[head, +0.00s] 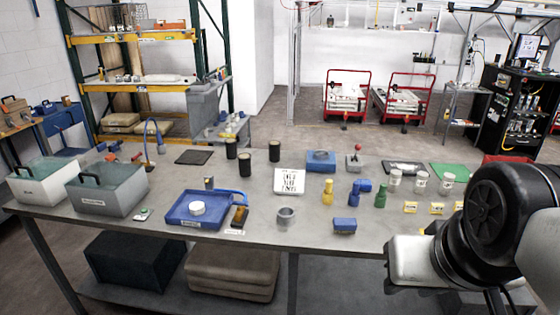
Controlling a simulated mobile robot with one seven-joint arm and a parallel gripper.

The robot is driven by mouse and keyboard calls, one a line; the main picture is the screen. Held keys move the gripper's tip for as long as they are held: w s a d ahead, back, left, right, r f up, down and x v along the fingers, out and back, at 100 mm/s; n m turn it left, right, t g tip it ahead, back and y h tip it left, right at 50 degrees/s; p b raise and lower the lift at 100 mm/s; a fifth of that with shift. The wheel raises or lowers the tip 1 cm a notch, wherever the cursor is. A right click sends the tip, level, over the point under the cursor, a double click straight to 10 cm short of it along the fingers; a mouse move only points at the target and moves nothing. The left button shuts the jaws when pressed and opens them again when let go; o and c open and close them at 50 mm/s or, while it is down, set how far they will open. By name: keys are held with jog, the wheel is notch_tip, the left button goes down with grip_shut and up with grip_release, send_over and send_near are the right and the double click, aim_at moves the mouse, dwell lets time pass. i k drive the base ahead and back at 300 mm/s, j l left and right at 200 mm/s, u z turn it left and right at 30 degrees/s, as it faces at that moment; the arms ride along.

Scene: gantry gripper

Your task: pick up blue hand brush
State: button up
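I cannot tell for sure which thing is the blue hand brush. A small blue block-like object (344,226) lies near the table's front edge, right of centre; its bristles cannot be made out. Another candidate is a thin blue curved piece (232,193) at the back right of the blue tray (172,211). A brown and dark upright piece stands just right of that tray. My arm, with a black joint and pale links, comes in at the right edge. My gripper's fingers do not show in the head view.
The grey table (258,231) holds black cylinders, a white printed card (289,181), a grey ring (286,216), blue, green and yellow fittings and clear jars. Two grey bins (108,194) stand at the left. A blue box (321,161) is at the back. Bare table surrounds the blue block.

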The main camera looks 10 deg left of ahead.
aim_at(341, 225)
jog(key=i+j, duration=0.1)
jog(key=i, duration=1.05)
